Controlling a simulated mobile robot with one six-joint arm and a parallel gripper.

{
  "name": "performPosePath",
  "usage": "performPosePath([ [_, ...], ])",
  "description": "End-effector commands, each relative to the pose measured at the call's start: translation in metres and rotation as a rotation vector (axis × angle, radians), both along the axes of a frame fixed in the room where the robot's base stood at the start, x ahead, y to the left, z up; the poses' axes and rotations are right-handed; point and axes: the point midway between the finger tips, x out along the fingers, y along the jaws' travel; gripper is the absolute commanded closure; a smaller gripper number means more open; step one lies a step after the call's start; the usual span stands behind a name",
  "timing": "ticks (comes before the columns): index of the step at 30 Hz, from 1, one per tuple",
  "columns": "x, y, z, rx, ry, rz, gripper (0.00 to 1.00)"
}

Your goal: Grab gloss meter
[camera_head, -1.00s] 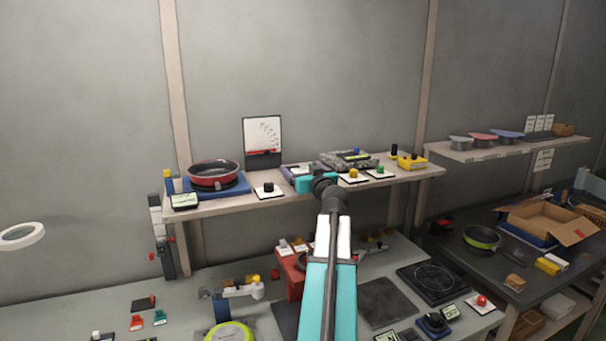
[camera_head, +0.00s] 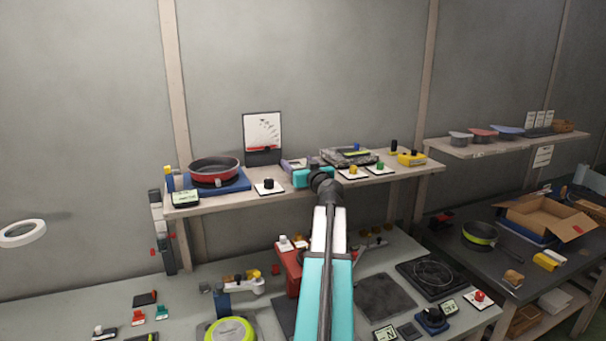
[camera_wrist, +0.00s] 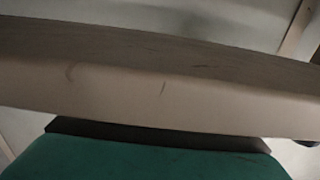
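No label marks the gloss meter. A purple-grey device (camera_head: 296,163) on the upper shelf, partly hidden behind my teal wrist, may be it, but I cannot tell for sure. My gripper (camera_head: 308,177) is at the shelf's front edge, just in front of that device. Its fingers are hidden in the head view. The wrist view shows the shelf's front edge (camera_wrist: 160,92) close up, above a teal part of my gripper with a dark strip. Neither fingertips nor a held object show there.
The upper shelf (camera_head: 222,204) also holds a red pan (camera_head: 214,171) on a blue base, a small display unit (camera_head: 186,198), a dial chart (camera_head: 263,132), button plates and a yellow box (camera_head: 411,159). The crowded workbench (camera_head: 386,294) lies below.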

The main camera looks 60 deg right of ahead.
Motion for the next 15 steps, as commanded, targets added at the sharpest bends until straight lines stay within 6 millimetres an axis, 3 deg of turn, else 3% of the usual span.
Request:
performPosePath([
  [1, -0.0001, 0.0001, 0.0, 0.0, 0.0, 0.0, 0.44],
  [6, -0.0001, 0.0, 0.0007, -0.001, -0.001, 0.0, 0.68],
  [15, -0.0002, -0.0002, 0.0014, -0.001, 0.0, 0.0, 0.68],
])
